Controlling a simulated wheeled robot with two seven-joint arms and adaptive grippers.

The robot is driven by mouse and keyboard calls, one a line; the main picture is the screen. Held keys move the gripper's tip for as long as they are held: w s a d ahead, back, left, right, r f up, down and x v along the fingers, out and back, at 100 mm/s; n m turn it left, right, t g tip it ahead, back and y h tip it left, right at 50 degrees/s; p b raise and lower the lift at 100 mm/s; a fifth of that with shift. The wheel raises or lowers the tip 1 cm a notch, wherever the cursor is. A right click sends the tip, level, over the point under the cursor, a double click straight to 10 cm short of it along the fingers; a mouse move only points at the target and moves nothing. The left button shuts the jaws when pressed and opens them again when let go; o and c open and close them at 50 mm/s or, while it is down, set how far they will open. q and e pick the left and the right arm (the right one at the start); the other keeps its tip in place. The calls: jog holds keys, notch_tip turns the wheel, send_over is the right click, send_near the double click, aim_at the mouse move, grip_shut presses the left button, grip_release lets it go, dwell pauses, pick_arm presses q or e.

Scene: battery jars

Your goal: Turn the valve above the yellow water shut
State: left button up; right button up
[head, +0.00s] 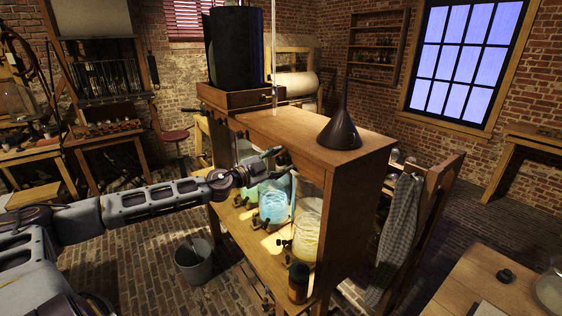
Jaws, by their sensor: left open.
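A glass jar of yellow water (307,232) stands at the near end of the wooden cabinet's (348,180) shelf. A jar of blue water (274,202) stands to its left, with a greenish jar (247,165) behind. My left gripper (277,160) is open at the cabinet's open front, just under the top board and above the blue jar. Dark parts overlap at its fingertips, so I cannot tell whether it touches a valve. The valve above the yellow water does not show clearly. My right gripper is out of view.
A dark funnel (340,132) and a large black tank (236,47) stand on the cabinet. A brown bottle (298,283) is at the shelf's near corner. A bucket (194,262) stands on the floor at left. A cloth (398,235) hangs at right.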

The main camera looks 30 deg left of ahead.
pick_arm(q)
jog(key=c, duration=1)
